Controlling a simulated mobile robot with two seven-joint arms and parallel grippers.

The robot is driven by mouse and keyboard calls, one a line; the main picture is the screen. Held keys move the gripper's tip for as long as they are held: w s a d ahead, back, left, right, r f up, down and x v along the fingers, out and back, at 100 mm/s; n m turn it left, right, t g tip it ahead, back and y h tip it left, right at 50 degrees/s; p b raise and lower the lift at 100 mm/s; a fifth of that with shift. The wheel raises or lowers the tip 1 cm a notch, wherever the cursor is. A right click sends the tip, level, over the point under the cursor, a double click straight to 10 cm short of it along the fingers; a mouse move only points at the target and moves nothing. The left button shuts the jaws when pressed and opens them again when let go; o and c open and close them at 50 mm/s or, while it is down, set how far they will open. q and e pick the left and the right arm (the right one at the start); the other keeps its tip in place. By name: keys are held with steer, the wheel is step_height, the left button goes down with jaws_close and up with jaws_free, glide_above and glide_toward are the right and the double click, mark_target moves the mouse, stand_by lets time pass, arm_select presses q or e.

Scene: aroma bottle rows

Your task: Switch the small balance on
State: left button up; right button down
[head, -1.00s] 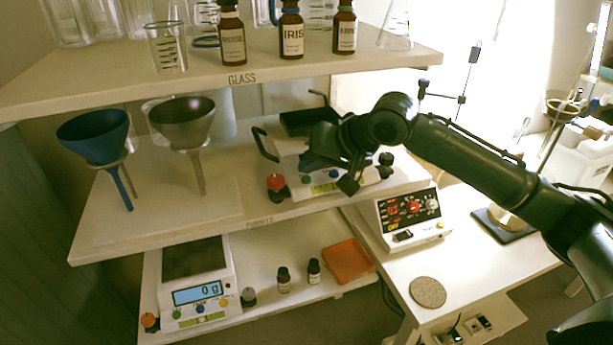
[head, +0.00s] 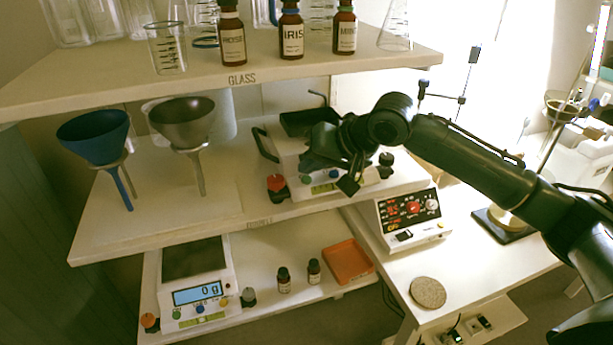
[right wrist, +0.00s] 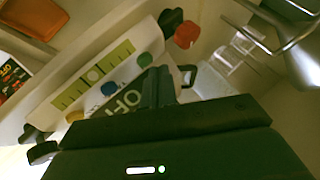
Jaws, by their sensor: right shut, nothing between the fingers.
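One balance (head: 287,157) stands on the middle shelf, with a dark pan and black handle. In the right wrist view its dark display (right wrist: 120,103) shows part of the word OFF. Its front panel carries a green button (right wrist: 145,60), a blue button (right wrist: 108,88) and an orange-yellow button (right wrist: 75,116). My right gripper (head: 316,161) is shut and empty, close over that panel. In the wrist view its fingertips (right wrist: 158,80) are beside the green button; contact cannot be told. Another balance (head: 195,285) on the lower shelf has a lit display reading 0 g. My left gripper is not in view.
Blue and grey funnels (head: 182,120) stand left on the middle shelf. Brown bottles (head: 291,35) and glassware line the upper shelf above my forearm. A control box with red digits (head: 410,215) is at right. Two small bottles and an orange tray (head: 347,262) are below.

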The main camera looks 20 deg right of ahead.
steer(key=shift+f, duration=0.15)
stand_by(0.5)
steer(key=shift+f+p, duration=0.25)
steer(key=shift+p, duration=0.05)
steer(key=shift+f, duration=0.1)
stand_by(0.4)
steer(key=shift+r+p, duration=0.55)
steer(key=shift+p, duration=0.45)
steer(key=shift+f, duration=0.1)
